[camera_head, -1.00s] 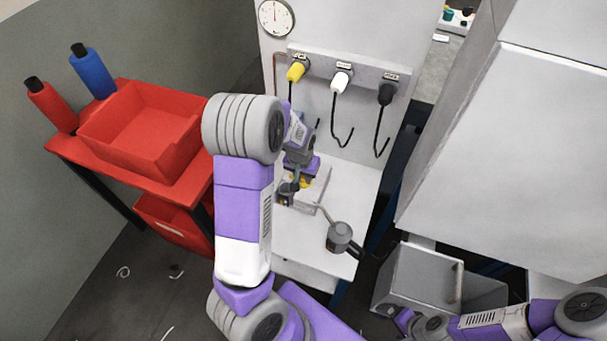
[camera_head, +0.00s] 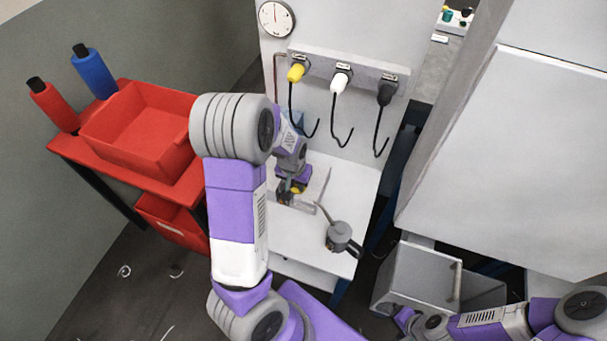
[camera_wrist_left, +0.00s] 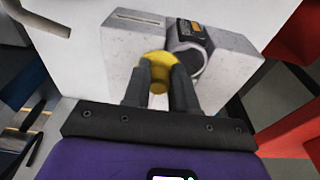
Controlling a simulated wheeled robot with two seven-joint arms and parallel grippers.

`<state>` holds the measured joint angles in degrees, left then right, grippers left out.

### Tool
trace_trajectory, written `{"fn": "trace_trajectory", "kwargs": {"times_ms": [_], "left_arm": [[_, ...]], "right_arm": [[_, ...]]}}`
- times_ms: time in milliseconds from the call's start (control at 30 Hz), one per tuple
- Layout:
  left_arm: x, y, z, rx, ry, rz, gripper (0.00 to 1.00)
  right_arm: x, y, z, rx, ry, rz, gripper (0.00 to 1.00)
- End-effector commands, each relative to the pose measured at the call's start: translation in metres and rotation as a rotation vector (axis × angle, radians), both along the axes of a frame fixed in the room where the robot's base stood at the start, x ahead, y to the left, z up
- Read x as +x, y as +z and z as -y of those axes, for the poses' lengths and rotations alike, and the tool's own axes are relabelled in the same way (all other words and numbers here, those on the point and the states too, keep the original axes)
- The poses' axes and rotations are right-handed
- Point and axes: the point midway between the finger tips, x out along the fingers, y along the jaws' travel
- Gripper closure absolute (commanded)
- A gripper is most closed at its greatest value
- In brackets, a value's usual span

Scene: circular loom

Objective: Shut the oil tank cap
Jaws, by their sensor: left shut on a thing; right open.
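The yellow cap (camera_wrist_left: 158,70) sits between the fingertips of my left gripper (camera_wrist_left: 160,88) in the left wrist view, and the fingers are shut on it. It is a small yellow patch in the head view (camera_head: 297,188). Beside it is the pale grey tank body (camera_wrist_left: 125,50), with a dark-rimmed round part (camera_wrist_left: 190,60) and a black label. Whether this round part is the open mouth is unclear. In the head view my left gripper (camera_head: 288,192) is over the white worktop, partly covering the tank.
A grey oil can (camera_head: 340,237) with a thin spout stands on the white worktop (camera_head: 300,235), close right of the tank. Hooks with yellow, white and black handles (camera_head: 342,80) hang behind. A red bin (camera_head: 140,130) and spools are left. A grey cabinet stands right.

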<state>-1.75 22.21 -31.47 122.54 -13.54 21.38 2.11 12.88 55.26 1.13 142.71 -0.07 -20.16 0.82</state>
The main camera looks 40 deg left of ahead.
Motion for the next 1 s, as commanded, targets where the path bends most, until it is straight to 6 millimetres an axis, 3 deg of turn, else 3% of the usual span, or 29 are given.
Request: {"fn": "trace_trajectory", "kwargs": {"times_ms": [233, 1000], "left_arm": [[-0.015, -0.001, -0.013, 0.004, 0.011, -0.002, 1.00], [-0.021, 0.001, -0.030, 0.011, 0.012, 0.014, 1.00]], "right_arm": [[0.000, -0.001, 0.000, 0.000, 0.000, 0.000, 0.00], [0.000, -0.003, 0.000, 0.000, 0.000, 0.000, 0.00]]}}
